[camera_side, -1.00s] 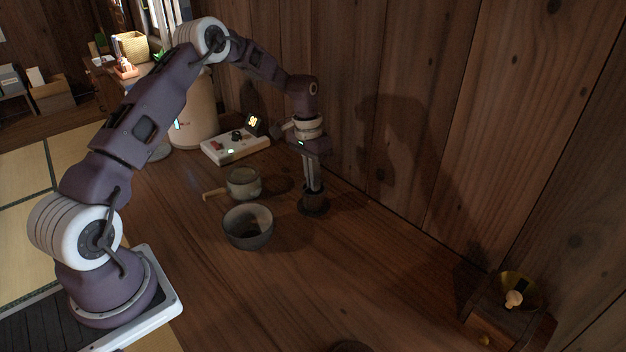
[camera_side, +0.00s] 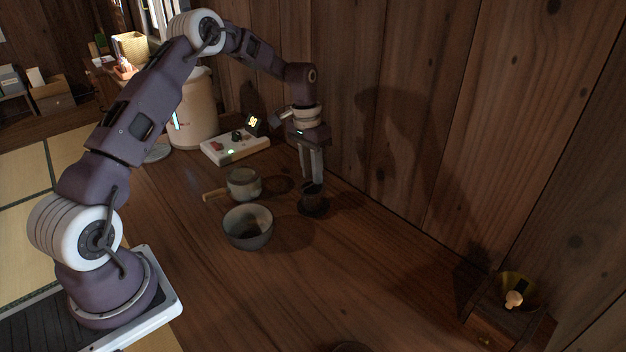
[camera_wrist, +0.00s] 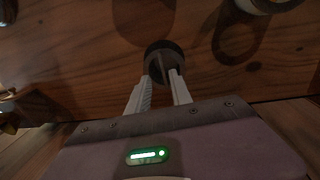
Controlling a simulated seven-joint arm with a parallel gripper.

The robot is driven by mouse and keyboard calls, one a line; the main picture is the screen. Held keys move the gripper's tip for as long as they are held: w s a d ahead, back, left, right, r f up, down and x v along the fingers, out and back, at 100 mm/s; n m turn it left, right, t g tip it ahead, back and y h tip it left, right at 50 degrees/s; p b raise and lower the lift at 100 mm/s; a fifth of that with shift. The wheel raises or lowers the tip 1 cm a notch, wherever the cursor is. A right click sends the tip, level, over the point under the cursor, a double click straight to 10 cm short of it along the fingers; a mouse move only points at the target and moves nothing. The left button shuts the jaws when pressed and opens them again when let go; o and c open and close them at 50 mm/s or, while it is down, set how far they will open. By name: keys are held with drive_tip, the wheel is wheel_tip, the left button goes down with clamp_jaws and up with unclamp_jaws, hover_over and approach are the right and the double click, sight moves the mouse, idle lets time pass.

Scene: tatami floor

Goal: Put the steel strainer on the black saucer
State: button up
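A small dark cylindrical vessel (camera_side: 312,189) stands upright on a dark round base (camera_side: 314,211) on the wooden counter near the wall. These look like the strainer and the black saucer, but shadow hides the detail. My gripper (camera_side: 313,180) points down over them, its fingertips at the vessel's rim. In the wrist view the dark round piece (camera_wrist: 163,48) lies just beyond the fingertips of my gripper (camera_wrist: 163,76), which are apart. A thin dark part shows between the tips; I cannot tell whether they touch it.
A white control box (camera_side: 236,148) is behind. A brass bowl (camera_side: 518,288) sits on a wooden box at right. A dark round edge (camera_side: 352,347) shows at the bottom. Counter between is clear.

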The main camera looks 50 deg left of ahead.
wheel_tip(320, 180, up, 8)
drive_tip(key=a, duration=0.1)
drive_tip(key=s+d+r+t+y, duration=0.1)
drive_tip(key=s+d+r, duration=0.45)
drive_tip(key=r, duration=0.25)
drive_tip(key=s+d+r+t+y, duration=0.1)
drive_tip(key=s+d+r, duration=0.3)
drive_tip(key=s+r, duration=0.35)
drive_tip(key=s+d+t, duration=0.1)
drive_tip(key=s+d, duration=0.2)
drive_tip(key=s, duration=0.7)
drive_tip(key=s+d+t, duration=0.2)
drive_tip(key=s+d, duration=0.1)
drive_tip(key=s, duration=0.7)
drive_tip(key=shift+s+f+t+h, duration=0.25)
drive_tip(key=shift+f+t+h, duration=0.05)
drive_tip(key=shift+f, duration=0.15)
